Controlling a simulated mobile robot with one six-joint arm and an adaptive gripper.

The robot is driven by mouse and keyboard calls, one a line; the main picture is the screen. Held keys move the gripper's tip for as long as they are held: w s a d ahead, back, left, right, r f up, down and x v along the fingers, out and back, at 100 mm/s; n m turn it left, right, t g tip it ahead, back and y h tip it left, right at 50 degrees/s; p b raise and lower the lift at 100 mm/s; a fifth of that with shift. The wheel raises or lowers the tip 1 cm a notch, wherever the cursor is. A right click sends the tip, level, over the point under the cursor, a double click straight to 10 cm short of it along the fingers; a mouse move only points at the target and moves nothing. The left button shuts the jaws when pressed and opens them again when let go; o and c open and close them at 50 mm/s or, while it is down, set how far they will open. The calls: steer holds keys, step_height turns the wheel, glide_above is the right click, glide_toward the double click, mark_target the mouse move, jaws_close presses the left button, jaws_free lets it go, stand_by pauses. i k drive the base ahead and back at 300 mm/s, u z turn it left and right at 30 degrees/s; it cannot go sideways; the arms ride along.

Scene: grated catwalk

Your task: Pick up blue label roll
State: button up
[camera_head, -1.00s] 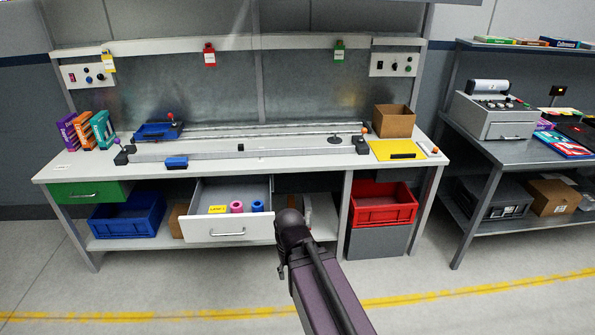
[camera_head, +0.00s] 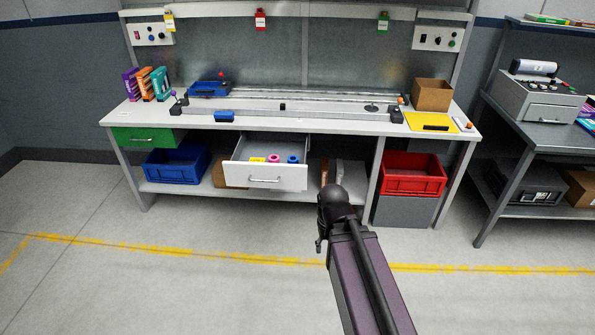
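The blue label roll (camera_head: 293,159) sits in the open white drawer (camera_head: 264,178) under the workbench, at the right of the items inside. A pink roll (camera_head: 274,158) is just left of it, and a yellow item (camera_head: 257,159) is farther left. The drawer front hides the lower parts of these items. My arm reaches up from the bottom of the head view and ends in a dark part to the right of and in front of the drawer, apart from the roll. The gripper's fingers cannot be made out.
The workbench (camera_head: 300,122) holds boxes, a rail and a cardboard box (camera_head: 431,95). A blue crate (camera_head: 176,165) and red crate (camera_head: 411,174) stand below it. A green drawer (camera_head: 146,138) is shut. Clear floor with a yellow line (camera_head: 180,251) lies in front. A second bench stands right.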

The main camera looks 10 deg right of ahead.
mark_target(293, 162)
steer(key=k, duration=0.8)
steer(key=u, duration=0.3)
steer(key=i, duration=0.5)
steer(key=u, duration=0.5)
steer(key=i, duration=1.35)
steer(key=z, duration=0.8)
steer(key=i, duration=0.6)
steer(key=z, duration=0.4)
